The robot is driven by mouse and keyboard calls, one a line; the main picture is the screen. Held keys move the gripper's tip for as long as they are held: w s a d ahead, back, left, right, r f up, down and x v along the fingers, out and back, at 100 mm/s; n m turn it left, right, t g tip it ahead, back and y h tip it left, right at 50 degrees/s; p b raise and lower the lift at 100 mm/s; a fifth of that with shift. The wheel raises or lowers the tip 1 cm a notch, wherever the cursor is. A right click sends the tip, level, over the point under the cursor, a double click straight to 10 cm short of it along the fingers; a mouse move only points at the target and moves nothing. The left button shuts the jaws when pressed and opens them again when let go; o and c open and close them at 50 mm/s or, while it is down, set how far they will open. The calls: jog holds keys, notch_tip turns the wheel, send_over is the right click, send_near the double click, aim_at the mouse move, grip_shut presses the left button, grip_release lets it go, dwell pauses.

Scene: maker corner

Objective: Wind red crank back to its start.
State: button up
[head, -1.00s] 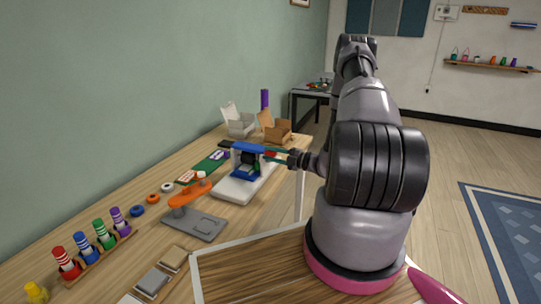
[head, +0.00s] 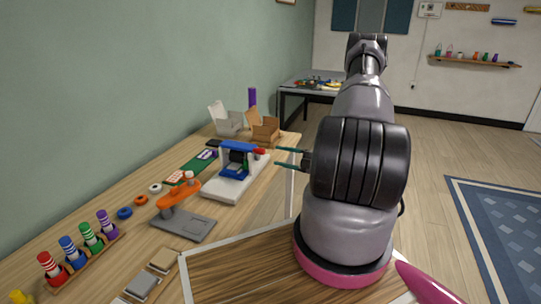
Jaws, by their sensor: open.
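The red crank (head: 260,151) shows as a small red part at the right side of a blue frame (head: 239,147). The blue frame stands on a white base (head: 221,190) on the wooden bench. My gripper (head: 276,156) is to the right of the red crank, with its two thin dark green fingers pointing left toward it. The fingers are spread apart with nothing between them. A small gap shows between the fingertips and the red part. The crank's exact angle is too small to tell.
An orange lever on a grey plate (head: 184,226) stands nearer on the bench. Cardboard boxes (head: 264,130) and a purple cylinder (head: 252,97) stand behind. Several coloured pegs (head: 88,237) are at the front left. Open floor lies to the right.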

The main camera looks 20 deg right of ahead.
aim_at(264, 153)
jog(key=shift+s+d, duration=0.45)
jog(key=w+a+n, duration=0.2)
jog(key=n, duration=0.5)
jog(key=w+a+n, duration=0.3)
jog(key=n, duration=0.4)
jog(key=w+a+n, duration=0.2)
jog(key=n, duration=0.5)
jog(key=shift+w+a, duration=0.15)
jog(key=shift+w, duration=0.15)
grip_shut()
jog(key=shift+s, duration=0.15)
dwell(0.7)
